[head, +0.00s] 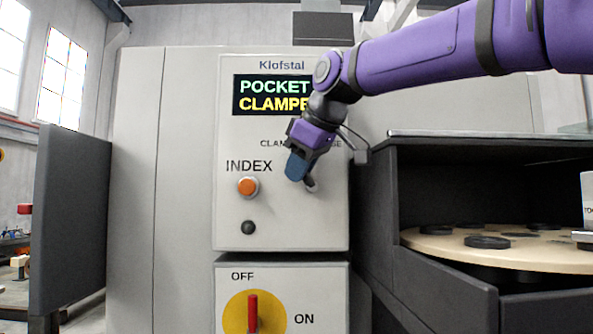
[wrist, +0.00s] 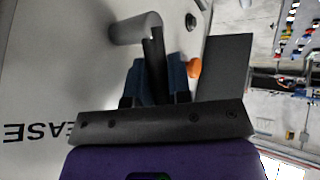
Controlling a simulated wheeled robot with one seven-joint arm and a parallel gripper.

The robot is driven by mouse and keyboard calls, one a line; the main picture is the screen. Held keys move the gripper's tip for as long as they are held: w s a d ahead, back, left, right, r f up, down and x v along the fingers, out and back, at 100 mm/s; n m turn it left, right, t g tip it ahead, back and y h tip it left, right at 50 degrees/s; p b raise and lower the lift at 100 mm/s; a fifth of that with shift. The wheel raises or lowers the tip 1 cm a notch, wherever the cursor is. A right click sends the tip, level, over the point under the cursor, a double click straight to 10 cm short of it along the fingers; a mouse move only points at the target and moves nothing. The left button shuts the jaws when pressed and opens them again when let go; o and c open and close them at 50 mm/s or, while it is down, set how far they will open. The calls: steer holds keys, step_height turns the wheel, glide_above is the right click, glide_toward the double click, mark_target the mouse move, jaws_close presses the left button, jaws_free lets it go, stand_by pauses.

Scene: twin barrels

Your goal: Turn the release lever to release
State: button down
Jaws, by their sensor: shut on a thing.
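The release lever (wrist: 153,46) is a dark bar on a grey round hub (wrist: 136,28) in the wrist view. My gripper (wrist: 156,70) has its blue fingers shut on either side of the bar. In the head view my gripper (head: 297,168) is at the panel (head: 285,228), right of the orange button, and covers most of the lever; a small dark end (head: 310,185) shows below the fingers. The label above is partly hidden by my arm. The display (head: 262,94) reads "POCKET" and "CLAMPE", its right end covered.
The orange INDEX button (head: 248,187) and a black knob (head: 248,227) are left of my gripper. A red switch handle (head: 253,312) on a yellow disc is below. A dark cabinet with a round tan table (head: 450,247) stands at right, a dark panel (head: 72,220) at left.

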steer(key=shift+d+r+m+y, duration=0.15)
steer(key=shift+d+m+y, duration=0.15)
steer(key=shift+y, duration=0.45)
steer(key=shift+d+r+m+y, duration=0.2)
steer(key=shift+d+y, duration=0.1)
steer(key=shift+y, duration=0.45)
steer(key=c, duration=1.3)
jaws_free()
steer(key=shift+c, duration=0.2)
